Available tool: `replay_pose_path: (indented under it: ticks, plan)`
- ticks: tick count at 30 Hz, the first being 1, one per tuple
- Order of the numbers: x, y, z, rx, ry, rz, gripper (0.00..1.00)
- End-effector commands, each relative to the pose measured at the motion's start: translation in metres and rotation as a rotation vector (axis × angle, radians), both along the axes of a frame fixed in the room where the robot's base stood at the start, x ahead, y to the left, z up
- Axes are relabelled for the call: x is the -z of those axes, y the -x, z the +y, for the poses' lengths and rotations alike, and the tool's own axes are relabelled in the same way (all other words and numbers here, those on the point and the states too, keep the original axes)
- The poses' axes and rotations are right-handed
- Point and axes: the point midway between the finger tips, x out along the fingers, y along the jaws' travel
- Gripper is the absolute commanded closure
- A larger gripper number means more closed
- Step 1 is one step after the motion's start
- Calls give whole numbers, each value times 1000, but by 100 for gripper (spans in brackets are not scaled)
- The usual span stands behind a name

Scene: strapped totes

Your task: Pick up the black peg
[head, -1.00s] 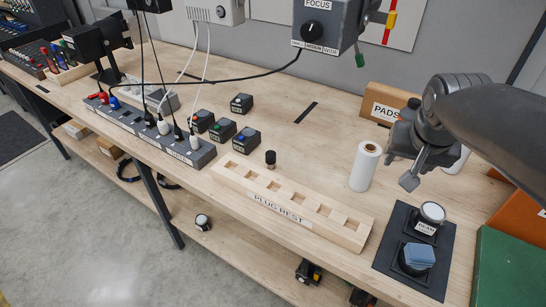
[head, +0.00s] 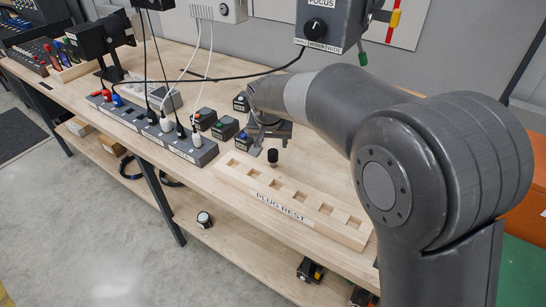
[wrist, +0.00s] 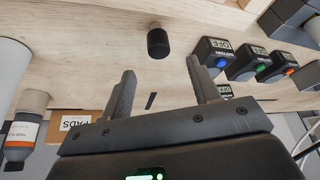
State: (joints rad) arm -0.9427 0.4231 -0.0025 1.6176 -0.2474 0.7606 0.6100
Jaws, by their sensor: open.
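The black peg (head: 273,156) stands on the wooden bench just behind the plug rest (head: 240,166). In the wrist view the black peg (wrist: 157,43) is a short dark cylinder beyond the fingertips, roughly midway between them. My gripper (head: 264,143) is beside and above the peg in the head view, with its fingers partly hidden by the wrist. In the wrist view my gripper (wrist: 160,75) has its two fingers apart with nothing between them. The peg is apart from both fingers.
Small boxes with coloured buttons (head: 225,128) stand left of my gripper; they also show in the wrist view (wrist: 243,62). A power strip (head: 180,140) with plugged cables lies further left. A PADS box (wrist: 73,122) and a bottle (wrist: 25,125) show in the wrist view.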

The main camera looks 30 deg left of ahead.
Motion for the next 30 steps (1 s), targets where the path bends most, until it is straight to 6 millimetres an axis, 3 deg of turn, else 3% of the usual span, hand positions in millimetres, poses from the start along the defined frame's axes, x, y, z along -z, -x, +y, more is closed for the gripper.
replay_pose_path:
  ticks: [6,14,21,28,30]
  plan:
    - [33,-12,5,2,3,2,44]
    - [53,-20,8,2,2,1,44]
    - [85,-32,15,1,1,1,44]
    - [88,-33,16,1,0,0,44]
    - [88,-33,16,1,0,0,48]
